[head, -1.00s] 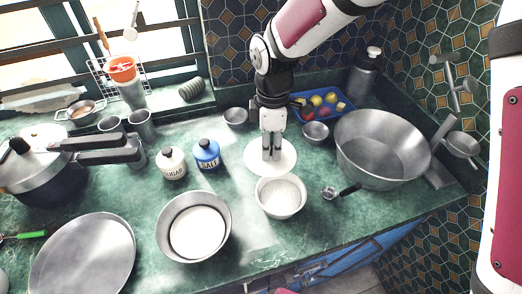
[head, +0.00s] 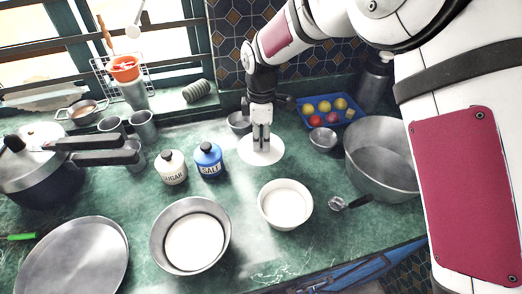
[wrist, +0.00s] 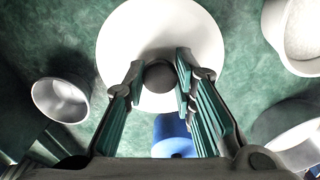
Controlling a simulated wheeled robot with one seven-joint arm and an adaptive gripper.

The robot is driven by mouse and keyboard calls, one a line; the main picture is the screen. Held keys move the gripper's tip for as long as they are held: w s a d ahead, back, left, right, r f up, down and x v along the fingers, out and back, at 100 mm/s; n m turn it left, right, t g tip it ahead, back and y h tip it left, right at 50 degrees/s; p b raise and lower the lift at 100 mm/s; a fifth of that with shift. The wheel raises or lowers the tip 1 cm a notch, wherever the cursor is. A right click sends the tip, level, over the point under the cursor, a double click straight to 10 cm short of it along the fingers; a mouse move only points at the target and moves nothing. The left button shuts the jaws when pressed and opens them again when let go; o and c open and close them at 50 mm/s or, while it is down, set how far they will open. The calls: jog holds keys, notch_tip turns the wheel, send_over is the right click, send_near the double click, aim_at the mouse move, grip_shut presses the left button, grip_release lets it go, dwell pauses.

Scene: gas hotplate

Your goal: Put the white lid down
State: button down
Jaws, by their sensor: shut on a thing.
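The white lid (head: 262,157) is a flat disc with a dark round knob. It is between the blue salt jar and the blue tray in the head view, behind a white bowl. My gripper (head: 261,146) points down over the lid's middle and is shut on its knob. In the wrist view the lid (wrist: 160,30) fills the top middle, and the knob sits between the fingertips of my gripper (wrist: 160,77). The lid looks level and low over the green counter; I cannot tell whether it touches.
A white-filled bowl (head: 285,205) stands in front, clear of the lid. The salt jar (head: 209,162) is left of it, a small metal bowl (head: 323,141) and the blue tray (head: 350,117) right. Another small bowl (head: 238,124) is behind. Counter between lid and front bowl is bare.

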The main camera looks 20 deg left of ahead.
aim_at(261, 148)
jog(key=shift+f, duration=2.3)
jog(key=c, duration=1.3)
grip_release()
jog(key=shift+f, duration=0.15)
jog(key=shift+c, duration=0.2)
notch_tip(261, 148, up, 12)
jog(key=shift+r, duration=0.2)
